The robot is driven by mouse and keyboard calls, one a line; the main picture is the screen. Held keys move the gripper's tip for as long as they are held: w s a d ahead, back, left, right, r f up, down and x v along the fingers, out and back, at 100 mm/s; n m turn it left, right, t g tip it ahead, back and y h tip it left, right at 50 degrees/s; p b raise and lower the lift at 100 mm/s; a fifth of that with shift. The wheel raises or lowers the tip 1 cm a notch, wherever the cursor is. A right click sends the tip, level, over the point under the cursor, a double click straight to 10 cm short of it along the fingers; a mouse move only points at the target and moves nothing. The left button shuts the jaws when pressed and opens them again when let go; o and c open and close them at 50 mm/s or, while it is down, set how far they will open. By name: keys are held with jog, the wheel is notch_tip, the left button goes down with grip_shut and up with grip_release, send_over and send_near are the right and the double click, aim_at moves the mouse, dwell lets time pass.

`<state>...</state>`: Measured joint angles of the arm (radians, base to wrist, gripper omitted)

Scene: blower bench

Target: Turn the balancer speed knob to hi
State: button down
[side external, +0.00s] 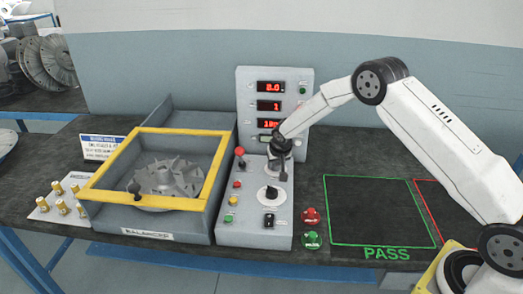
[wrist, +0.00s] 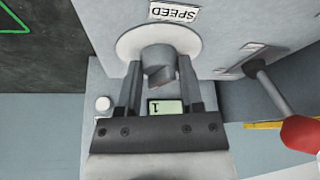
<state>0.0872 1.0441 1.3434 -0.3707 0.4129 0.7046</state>
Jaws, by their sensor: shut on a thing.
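The speed knob (wrist: 158,68) is a grey knob on a round white dial (wrist: 158,36), below an upside-down SPEED label (wrist: 173,13) in the wrist view. My gripper (wrist: 163,90) is shut on the knob, one finger on each side. In the side view my gripper (side external: 279,165) reaches down to the upper part of the balancer's control panel (side external: 253,235) and hides most of this knob. The dial's position marks cannot be read. The balancer (side external: 150,237) stands left of the panel, with a bladed impeller (side external: 166,180) inside its yellow frame (side external: 183,131).
A red-tipped lever (side external: 239,153) stands close left of my gripper. A second knob (side external: 271,193) and several buttons sit lower on the panel. A display column (side external: 303,76) with red digits rises behind. The green-outlined PASS area (side external: 378,215) at right is empty.

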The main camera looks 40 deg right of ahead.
dwell(0.5)
jog(key=shift+c, duration=1.2)
grip_release()
jog(key=shift+r, duration=0.15)
jog(key=v, duration=0.7)
jog(key=shift+r, duration=0.25)
jog(key=shift+s+a, duration=0.1)
